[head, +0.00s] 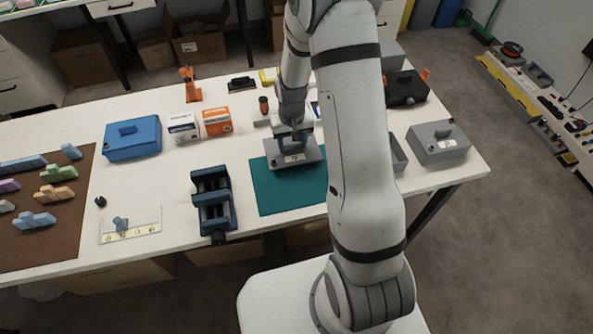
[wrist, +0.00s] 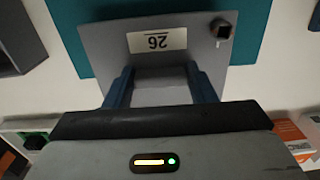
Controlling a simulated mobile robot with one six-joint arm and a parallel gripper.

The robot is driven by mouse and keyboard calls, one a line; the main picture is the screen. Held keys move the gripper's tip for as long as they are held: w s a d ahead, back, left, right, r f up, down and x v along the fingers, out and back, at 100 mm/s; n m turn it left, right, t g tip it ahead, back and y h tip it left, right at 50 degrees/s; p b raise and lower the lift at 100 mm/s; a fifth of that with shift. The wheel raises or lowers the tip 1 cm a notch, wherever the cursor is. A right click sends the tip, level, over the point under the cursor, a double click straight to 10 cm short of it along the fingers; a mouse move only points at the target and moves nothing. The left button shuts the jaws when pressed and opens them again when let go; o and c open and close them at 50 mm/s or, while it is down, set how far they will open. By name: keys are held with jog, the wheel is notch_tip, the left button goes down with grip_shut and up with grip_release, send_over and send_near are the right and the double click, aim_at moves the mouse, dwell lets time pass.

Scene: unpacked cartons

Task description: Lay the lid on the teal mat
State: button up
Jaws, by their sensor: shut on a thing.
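The lid (head: 308,157) is a flat grey plate with a raised handle, a white label and a small dark square knob near one corner. My gripper (head: 292,138) is shut on its handle. In the wrist view, the blue fingers of my gripper (wrist: 162,84) stand on either side of the grey handle, and the lid (wrist: 195,62) shows label 26. The teal mat (head: 280,198) lies flat on the table, partly hidden by my arm and the lid. The lid is over the mat's far part; its far edge extends past the mat. I cannot tell whether they touch.
A blue vise (head: 212,203) stands left of the mat. A grey lidded box (head: 438,142) and an open grey box (head: 398,155) are to the right. Orange (head: 216,121) and white (head: 183,128) cartons and a blue box (head: 133,138) stand further left.

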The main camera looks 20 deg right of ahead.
jog(key=shift+a+r+b, duration=0.1)
jog(key=shift+a+b, duration=0.1)
jog(key=shift+b, duration=0.1)
jog(key=shift+s+r+b, duration=0.2)
jog(key=shift+r+b, duration=0.1)
jog(key=shift+b, duration=0.2)
notch_tip(320, 180, up, 7)
jog(key=b, duration=0.7)
send_over(297, 178)
notch_tip(297, 178, down, 10)
jog(key=shift+d+r, duration=0.1)
jog(key=shift+r, duration=0.15)
jog(key=shift+f+b, duration=0.15)
jog(key=shift+b, duration=0.2)
jog(key=o, duration=1)
